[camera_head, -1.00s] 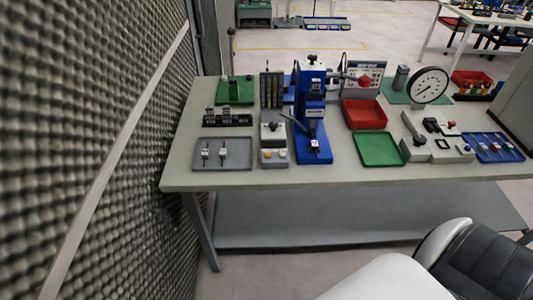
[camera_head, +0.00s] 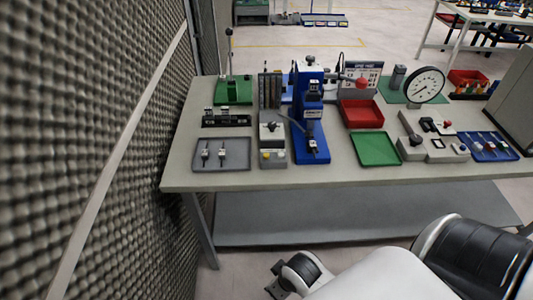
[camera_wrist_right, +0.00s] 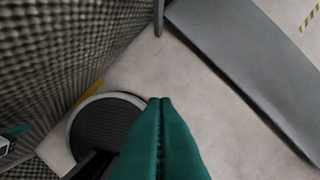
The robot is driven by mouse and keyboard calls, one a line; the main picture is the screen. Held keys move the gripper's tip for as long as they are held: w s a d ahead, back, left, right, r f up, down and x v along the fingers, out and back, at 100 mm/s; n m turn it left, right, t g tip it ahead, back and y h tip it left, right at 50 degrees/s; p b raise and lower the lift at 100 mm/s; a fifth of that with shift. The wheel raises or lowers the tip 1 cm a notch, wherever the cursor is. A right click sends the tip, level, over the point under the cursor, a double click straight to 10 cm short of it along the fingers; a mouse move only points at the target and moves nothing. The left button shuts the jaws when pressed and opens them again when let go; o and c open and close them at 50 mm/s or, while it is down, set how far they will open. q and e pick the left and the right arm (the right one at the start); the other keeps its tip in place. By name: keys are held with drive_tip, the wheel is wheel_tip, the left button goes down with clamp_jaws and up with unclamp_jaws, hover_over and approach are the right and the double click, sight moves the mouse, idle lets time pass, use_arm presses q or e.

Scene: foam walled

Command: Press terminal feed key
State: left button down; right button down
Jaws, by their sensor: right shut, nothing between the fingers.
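On the bench (camera_head: 350,178), a narrow grey feeder unit (camera_head: 270,92) stands left of the blue press (camera_head: 311,115). In front of it is a small grey box (camera_head: 272,158) with a yellow and a pale button. Which button is the terminal feed key cannot be read. My right gripper (camera_wrist_right: 160,102) is shut and empty, its green fingers together above the floor in the right wrist view. It is below and in front of the bench, away from the buttons. A green part at that view's left edge may be my left gripper (camera_wrist_right: 18,130); its jaws cannot be made out.
A foam wall (camera_head: 110,130) closes the left side. A grey tray (camera_head: 222,154), red bin (camera_head: 361,113), green tray (camera_head: 375,148), dial gauge (camera_head: 426,86) and blue tray (camera_head: 488,147) stand on the bench. A shelf (camera_head: 350,215) lies under it.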

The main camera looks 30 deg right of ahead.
drive_tip(key=w+r+n+y, duration=0.1)
drive_tip(key=w+r+n, duration=0.2)
drive_tip(key=r, duration=0.5)
drive_tip(key=w+n+y, duration=0.2)
drive_tip(key=w+n, duration=0.4)
drive_tip(key=w, duration=0.2)
drive_tip(key=w+d+r+n+t+y, duration=0.1)
drive_tip(key=w+d+r+n+t, duration=0.1)
drive_tip(key=w+d+r, duration=0.5)
drive_tip(key=w+d+r+n+t+y, duration=0.1)
drive_tip(key=w+d+r+n+t, duration=0.1)
drive_tip(key=w+d+r, duration=0.5)
drive_tip(key=w+d+n, duration=0.1)
drive_tip(key=w+d, duration=0.3)
drive_tip(key=w, duration=0.3)
drive_tip(key=shift+d+n+y, duration=0.15)
drive_tip(key=shift+n+y, duration=0.15)
drive_tip(key=shift+n, duration=0.1)
